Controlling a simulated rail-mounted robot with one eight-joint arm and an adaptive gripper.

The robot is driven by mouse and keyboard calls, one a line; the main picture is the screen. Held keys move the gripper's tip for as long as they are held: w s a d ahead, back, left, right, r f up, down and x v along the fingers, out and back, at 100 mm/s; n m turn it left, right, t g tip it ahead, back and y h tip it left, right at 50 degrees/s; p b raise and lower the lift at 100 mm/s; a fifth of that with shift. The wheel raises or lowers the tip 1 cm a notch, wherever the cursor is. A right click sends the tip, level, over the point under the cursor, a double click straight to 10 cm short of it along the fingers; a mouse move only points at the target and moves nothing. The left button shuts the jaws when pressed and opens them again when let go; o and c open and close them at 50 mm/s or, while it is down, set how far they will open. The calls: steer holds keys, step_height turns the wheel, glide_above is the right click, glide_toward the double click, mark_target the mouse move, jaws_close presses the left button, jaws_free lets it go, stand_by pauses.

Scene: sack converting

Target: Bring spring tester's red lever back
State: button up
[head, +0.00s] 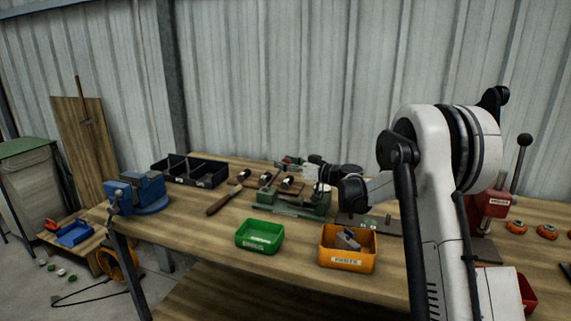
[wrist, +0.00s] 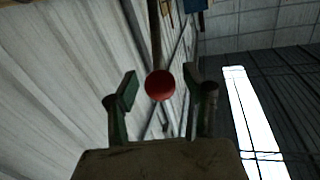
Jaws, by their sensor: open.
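The red ball knob (wrist: 160,85) of a lever shows in the wrist view, with its thin dark rod (wrist: 155,38) running up toward the top edge. My gripper (wrist: 163,90) is open, with one finger on each side of the knob in the picture. Gaps show between the knob and both fingers, and I cannot tell how deep it sits between them. In the head view my gripper (head: 289,163) is above and behind a green bench device (head: 295,205), which looks like the spring tester. The lever is too small to make out clearly there.
A green bin (head: 260,236) and an orange bin (head: 347,255) stand at the bench front. A blue vise (head: 138,192) and a black divided tray (head: 190,171) are at the left. A red press (head: 492,205) stands at the right, partly behind my arm.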

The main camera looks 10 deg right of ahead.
jaws_close()
stand_by(0.3)
